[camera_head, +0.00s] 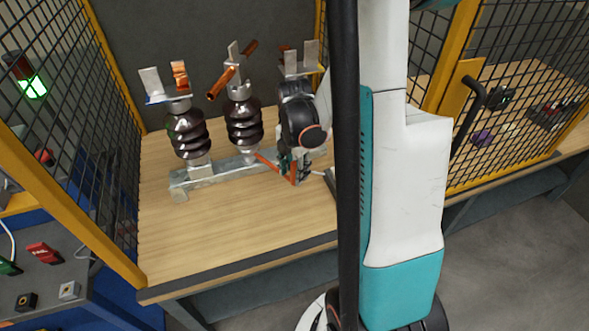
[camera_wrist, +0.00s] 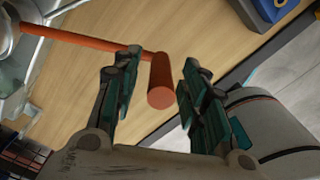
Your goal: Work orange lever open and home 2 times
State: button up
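The orange lever (camera_head: 267,161) runs out from the base of the middle insulator in the head view. In the wrist view its arm (camera_wrist: 80,38) comes in from the upper left and ends in a round crosswise handle (camera_wrist: 161,82). My gripper (camera_wrist: 163,64) is open, with one finger on each side of the handle. The handle is nearer the left finger, and a clear gap shows to the right finger. In the head view my gripper (camera_head: 295,166) is at the lever's outer end, partly hidden by my arm.
Dark ribbed insulators, left (camera_head: 187,130) and middle (camera_head: 244,122), stand on a metal rail (camera_head: 222,174) with copper and metal contacts on top. A third is mostly hidden behind my arm. The wooden bench (camera_head: 230,235) is clear in front. Yellow-framed mesh (camera_head: 55,165) stands on both sides.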

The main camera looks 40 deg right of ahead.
jog(key=shift+r, duration=0.1)
notch_tip(320, 180, up, 12)
jog(key=shift+f, duration=0.1)
dwell(0.5)
notch_tip(320, 180, down, 11)
jog(key=n+p, duration=0.2)
jog(key=n, duration=0.1)
dwell(1.1)
grip_shut()
